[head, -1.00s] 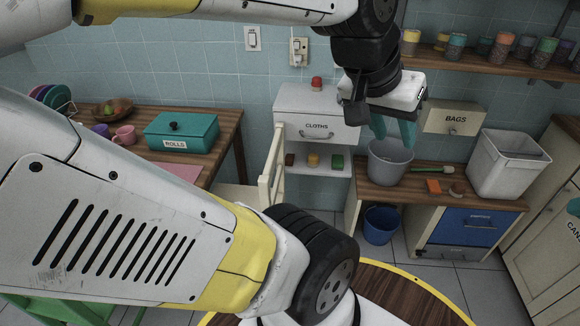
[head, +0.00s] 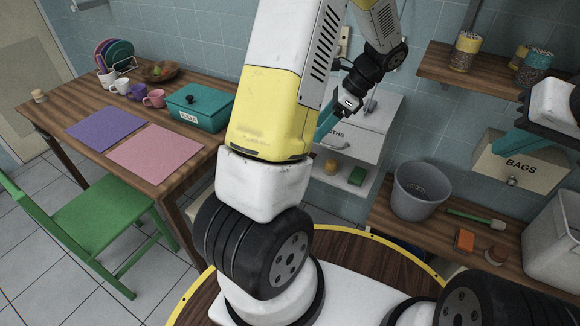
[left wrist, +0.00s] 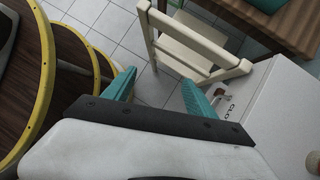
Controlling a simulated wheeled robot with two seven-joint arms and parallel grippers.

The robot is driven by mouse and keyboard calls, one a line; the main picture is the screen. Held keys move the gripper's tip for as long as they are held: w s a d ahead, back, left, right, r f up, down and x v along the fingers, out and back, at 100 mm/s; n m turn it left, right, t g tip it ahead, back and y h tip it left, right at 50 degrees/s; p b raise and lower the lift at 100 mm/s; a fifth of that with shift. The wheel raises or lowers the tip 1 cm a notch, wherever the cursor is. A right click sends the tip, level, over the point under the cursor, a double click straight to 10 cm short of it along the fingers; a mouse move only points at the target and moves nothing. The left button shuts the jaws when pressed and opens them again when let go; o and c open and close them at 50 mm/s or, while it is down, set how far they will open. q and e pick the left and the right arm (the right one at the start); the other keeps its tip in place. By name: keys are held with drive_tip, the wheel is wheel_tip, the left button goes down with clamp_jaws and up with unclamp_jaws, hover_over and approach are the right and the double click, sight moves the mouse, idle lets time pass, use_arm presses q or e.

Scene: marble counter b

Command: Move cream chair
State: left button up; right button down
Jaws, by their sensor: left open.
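The cream chair (left wrist: 183,63) shows in the left wrist view, its slatted back beside the white cabinet. In the head view it is mostly or wholly hidden behind my left arm. My left gripper (left wrist: 158,90) is open, its two teal fingers apart with floor visible between them. The chair back lies just beyond the fingertips, and nothing is between the fingers. In the head view my left gripper (head: 325,123) is in front of the cloths cabinet, partly hidden by its own arm. My right gripper (head: 518,138) is at the right edge, in front of the bags box; its finger gap is unclear.
A wooden table (head: 90,118) with mats and a teal rolls box (head: 200,107) stands left. A green chair (head: 95,215) is at its front. The cloths cabinet (head: 378,120) and a wooden counter with a grey bucket (head: 421,188) are at right. Tiled floor is open at lower left.

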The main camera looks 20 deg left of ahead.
use_arm(q)
drive_tip(key=w+a+f+m+g+y, duration=0.1)
drive_tip(key=w+f+m+y, duration=0.15)
drive_tip(key=f+m, duration=0.45)
drive_tip(key=w+a+f+m+y, duration=0.15)
drive_tip(key=f+y, duration=0.25)
drive_tip(key=f, duration=0.7)
drive_tip(key=s+f+m+t+y, duration=0.2)
drive_tip(key=f+m+t+y, duration=0.1)
drive_tip(key=f+m, duration=0.5)
drive_tip(key=s+f+m+t+y, duration=0.25)
drive_tip(key=f+m, duration=0.25)
drive_tip(key=f, duration=0.5)
drive_tip(key=a, duration=0.5)
drive_tip(key=w+a, duration=0.1)
drive_tip(key=a, duration=1)
drive_tip(key=shift+w+f, duration=0.15)
drive_tip(key=shift+w, duration=0.25)
clamp_jaws()
